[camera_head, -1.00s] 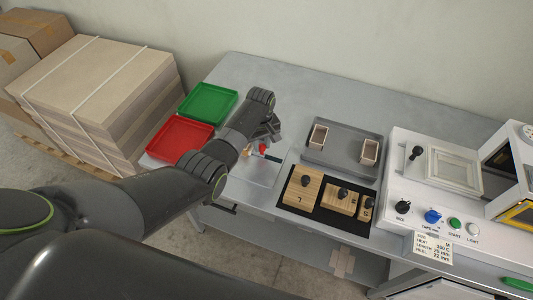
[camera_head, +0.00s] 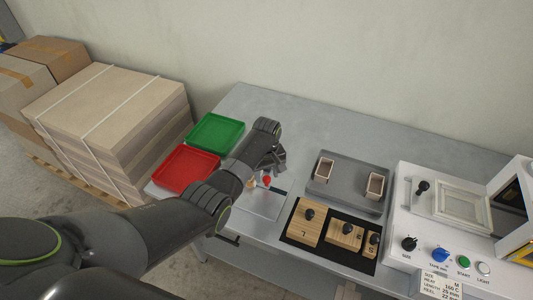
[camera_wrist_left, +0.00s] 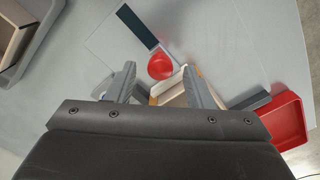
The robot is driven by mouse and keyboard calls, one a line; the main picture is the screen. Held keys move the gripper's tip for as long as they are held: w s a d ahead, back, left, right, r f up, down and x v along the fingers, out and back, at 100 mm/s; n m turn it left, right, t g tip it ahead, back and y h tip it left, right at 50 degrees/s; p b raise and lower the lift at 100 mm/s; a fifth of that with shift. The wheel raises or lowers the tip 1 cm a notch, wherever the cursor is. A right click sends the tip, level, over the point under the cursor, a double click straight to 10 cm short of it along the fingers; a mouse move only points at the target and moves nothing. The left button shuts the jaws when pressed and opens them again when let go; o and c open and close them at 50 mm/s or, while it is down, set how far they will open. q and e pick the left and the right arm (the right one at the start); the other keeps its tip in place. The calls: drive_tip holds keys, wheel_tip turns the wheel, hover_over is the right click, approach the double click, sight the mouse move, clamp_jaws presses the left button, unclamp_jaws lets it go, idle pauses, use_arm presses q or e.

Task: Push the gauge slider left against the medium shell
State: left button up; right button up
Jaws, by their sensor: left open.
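The gauge slider's red knob (camera_head: 267,181) stands on a pale gauge plate (camera_head: 257,206) on the bench, with a dark strip (camera_head: 279,191) to its right. In the left wrist view the red knob (camera_wrist_left: 160,66) shows between my left fingers. The tan shell (camera_head: 251,184) sits just left of the knob; the wrist view shows part of it (camera_wrist_left: 176,88), partly covered by the fingers. I cannot tell whether slider and shell touch. My left gripper (camera_head: 272,164) is open, above and around the knob. My right gripper is not in view.
A red tray (camera_head: 186,170) and a green tray (camera_head: 217,131) lie left of the gauge. A grey tray (camera_head: 349,194) with two small shells, a black mat with wooden blocks (camera_head: 305,222) and a white machine (camera_head: 405,215) stand to the right. The back of the bench is clear.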

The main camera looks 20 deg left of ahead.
sight(267, 177)
use_arm(q)
wheel_tip(267, 177, up, 16)
drive_tip(key=shift+r, duration=0.25)
idle(0.5)
